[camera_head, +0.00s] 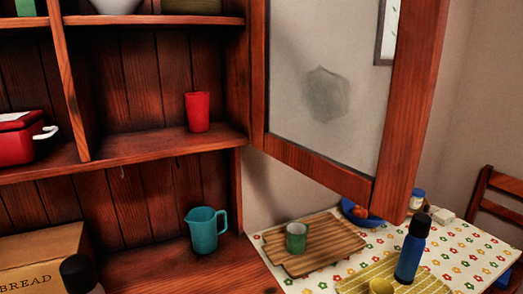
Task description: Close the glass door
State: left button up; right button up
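The glass door (325,90) has a reddish wood frame and a pane that shows the wall behind it. It stands open, swung out to the right from the right side of the wooden cabinet (247,90). A blurred grey patch shows in the pane; I cannot tell if it is a reflection or something behind the glass. Neither of my grippers is in the head view, so their state is hidden.
A red cup (197,112) stands on the cabinet shelf, and a teal pitcher (206,230) stands below. A bread box (42,262) is at lower left. The table (460,250) beneath the door holds a blue bottle (411,252) and a green mug (296,238).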

aim_at(422, 27)
jog(key=l+u, duration=0.15)
jog(key=u, duration=0.45)
jog(key=l+u, duration=0.3)
jog(key=l, duration=0.5)
jog(key=l+u, duration=0.35)
jog(key=l, duration=0.75)
jog(key=k+l, duration=0.15)
jog(key=l, duration=0.15)
